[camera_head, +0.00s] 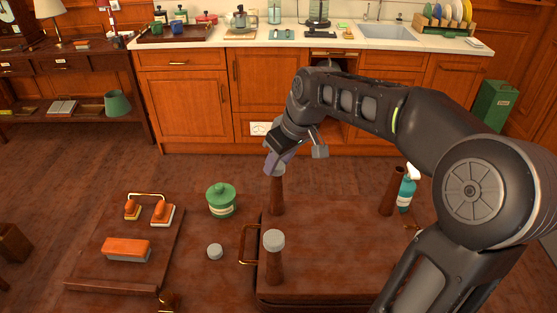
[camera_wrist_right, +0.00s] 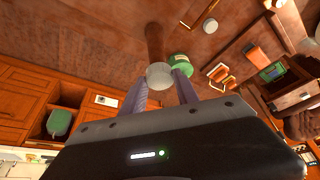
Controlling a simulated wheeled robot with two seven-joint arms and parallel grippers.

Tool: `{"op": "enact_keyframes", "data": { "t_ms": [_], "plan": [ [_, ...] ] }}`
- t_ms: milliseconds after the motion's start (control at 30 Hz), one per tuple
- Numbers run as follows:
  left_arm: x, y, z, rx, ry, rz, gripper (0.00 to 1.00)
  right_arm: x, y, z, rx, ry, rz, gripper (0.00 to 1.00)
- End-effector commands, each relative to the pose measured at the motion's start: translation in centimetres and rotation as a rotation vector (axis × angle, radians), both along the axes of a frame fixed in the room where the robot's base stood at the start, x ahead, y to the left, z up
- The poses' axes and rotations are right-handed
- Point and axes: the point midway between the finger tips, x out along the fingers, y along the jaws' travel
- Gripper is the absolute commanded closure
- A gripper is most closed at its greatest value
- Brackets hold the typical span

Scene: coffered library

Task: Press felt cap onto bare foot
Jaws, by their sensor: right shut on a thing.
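An upturned wooden piece of furniture (camera_head: 330,285) lies on the floor with its legs up. The near left leg (camera_head: 274,268) wears a pale grey felt cap (camera_head: 273,240). My right gripper (camera_head: 278,158) is shut on another pale felt cap (camera_wrist_right: 159,75) at the top of the far left leg (camera_head: 277,195). In the right wrist view the cap sits between the fingertips against the leg's end (camera_wrist_right: 155,42); I cannot tell whether it is fully seated. The far right leg (camera_head: 392,192) looks bare on top. Another felt cap (camera_head: 215,251) lies loose on the floor. My left gripper is out of view.
A green lidded jar (camera_head: 221,201) stands left of the legs. A wooden board (camera_head: 90,268) at left holds an orange block (camera_head: 127,249) and orange-handled tools. A teal bottle (camera_head: 406,194) stands behind the far right leg. My right arm hides the right side.

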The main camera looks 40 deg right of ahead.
Motion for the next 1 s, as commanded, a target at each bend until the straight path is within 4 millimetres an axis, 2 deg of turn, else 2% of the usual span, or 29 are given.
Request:
{"op": "enact_keyframes", "data": {
  "t_ms": [200, 233, 500, 800, 1000],
  "plan": [
    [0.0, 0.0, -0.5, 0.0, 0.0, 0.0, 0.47, 0.0, 0.0, -0.7, 0.0, 0.001, 0.0, 1.0],
    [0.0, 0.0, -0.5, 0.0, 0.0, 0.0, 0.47, 0.0, 0.0, -0.6, 0.0, 0.0, 0.0, 0.62],
    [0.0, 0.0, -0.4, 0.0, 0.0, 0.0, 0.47, 0.0, 0.0, -0.5, 0.0, 0.0, 0.0, 0.4],
    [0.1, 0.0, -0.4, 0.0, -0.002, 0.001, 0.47, 0.0, 0.0, -0.5, 0.0, 0.0, 0.0, 0.38],
    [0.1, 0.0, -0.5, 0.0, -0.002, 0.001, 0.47, -0.6, -0.1, 1.1, -0.001, -0.003, -0.001, 0.38]
  ]
}}
